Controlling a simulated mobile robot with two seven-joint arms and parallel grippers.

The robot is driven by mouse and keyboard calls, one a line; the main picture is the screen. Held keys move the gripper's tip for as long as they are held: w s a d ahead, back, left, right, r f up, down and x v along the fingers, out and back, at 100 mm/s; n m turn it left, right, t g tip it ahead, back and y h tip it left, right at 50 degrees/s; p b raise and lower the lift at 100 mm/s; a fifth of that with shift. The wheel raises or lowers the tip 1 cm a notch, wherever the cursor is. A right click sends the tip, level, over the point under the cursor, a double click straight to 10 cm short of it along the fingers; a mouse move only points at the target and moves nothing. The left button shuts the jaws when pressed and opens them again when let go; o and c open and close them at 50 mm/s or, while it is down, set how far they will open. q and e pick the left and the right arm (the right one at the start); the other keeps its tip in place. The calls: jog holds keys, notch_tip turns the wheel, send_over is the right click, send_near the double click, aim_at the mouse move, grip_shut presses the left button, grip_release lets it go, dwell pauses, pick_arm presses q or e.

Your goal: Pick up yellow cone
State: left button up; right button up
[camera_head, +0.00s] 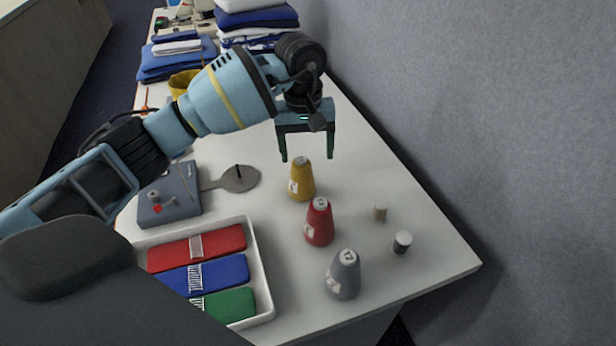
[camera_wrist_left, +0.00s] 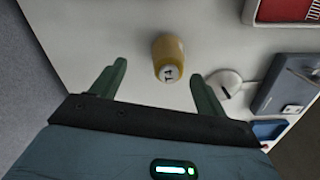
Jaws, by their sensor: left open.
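The yellow cone (camera_head: 301,182) stands upright on the table, at the back of a row with a red cone (camera_head: 319,223) and a grey cone (camera_head: 344,275). My left gripper (camera_head: 306,159) is open and empty, with its fingers pointing down above and around the level of the yellow cone's top in the head view. In the left wrist view the yellow cone (camera_wrist_left: 168,55) shows beyond the open fingertips (camera_wrist_left: 158,72), roughly centred between them and apart from both. My right gripper is not in view.
A white tray (camera_head: 262,285) with red, blue and green packs lies at the front left. A grey-blue box (camera_head: 170,200) and a flat grey disc (camera_head: 240,178) are left of the cones. Two small cylinders (camera_head: 402,242) stand at right. Folded cloths (camera_head: 175,60) lie behind.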

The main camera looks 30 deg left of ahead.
aim_at(302, 173)
pick_arm(q)
jog(key=shift+w+a+f+y, duration=0.3)
jog(key=shift+a+f, duration=0.1)
jog(key=shift+a, duration=0.3)
jog(key=shift+a+r, duration=0.15)
jog(key=shift+r, duration=0.1)
jog(key=shift+s+f, duration=0.2)
jog(key=shift+f, duration=3.65)
jog(key=shift+c, duration=0.3)
jog(key=c, duration=1.1)
notch_tip(302, 173, up, 10)
